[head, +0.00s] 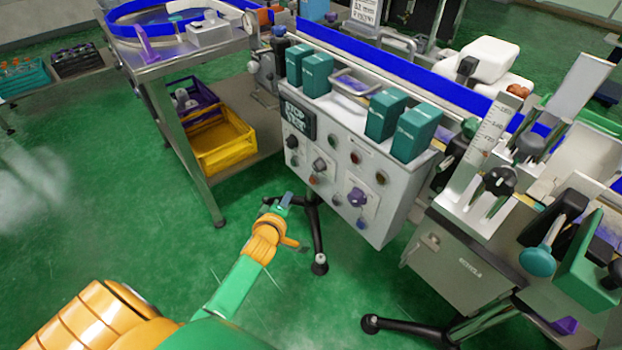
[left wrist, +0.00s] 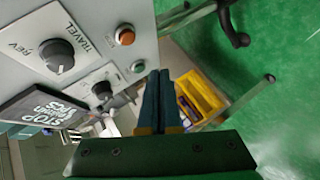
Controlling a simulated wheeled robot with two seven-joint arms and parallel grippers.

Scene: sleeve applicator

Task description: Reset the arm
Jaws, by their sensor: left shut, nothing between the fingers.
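My left arm comes in from the lower left in the head view, orange and green. My left gripper (head: 280,203) is in front of and below the left end of the control panel (head: 322,160). It is shut and empty. In the left wrist view its dark fingers (left wrist: 158,100) are together, with the panel (left wrist: 120,20) to the left and open floor to the right. I see a gap between gripper and panel in the head view, but cannot tell its depth. My right gripper is not in view.
A black tripod foot (head: 319,265) stands close to the gripper. A yellow crate (head: 222,147) sits on the shelf under the round table at left. Green floor (head: 110,215) is clear at left.

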